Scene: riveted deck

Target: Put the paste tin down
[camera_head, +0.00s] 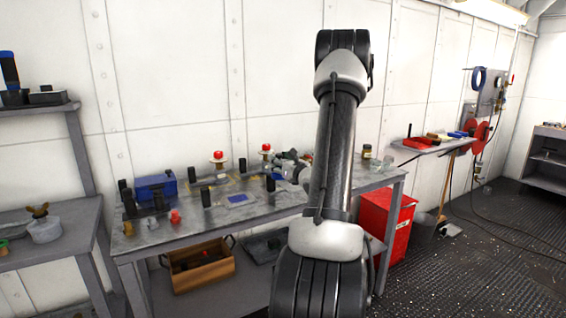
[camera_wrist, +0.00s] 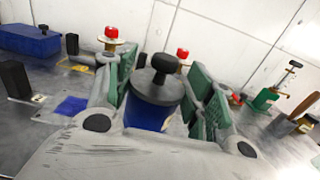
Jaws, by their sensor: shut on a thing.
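The paste tin, a blue cylinder with a dark round lid and black knob (camera_wrist: 157,88), sits between the green-padded fingers of my gripper (camera_wrist: 163,80) in the wrist view. My gripper is shut on it. The tin looks roughly upright. Its lower part is hidden behind my gripper's palm, so I cannot tell whether it touches the bench. In the head view my gripper (camera_head: 291,168) is over the grey workbench (camera_head: 270,212), partly behind my arm, and the tin cannot be made out clearly there.
A blue box (camera_head: 156,187), several black upright posts and two red-knobbed brass pieces (camera_wrist: 111,38) stand on the bench. A flat blue patch (camera_wrist: 72,105) lies left of my gripper. A green-based piece (camera_wrist: 266,98) stands right. A jar (camera_head: 367,151) is near the bench's right end.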

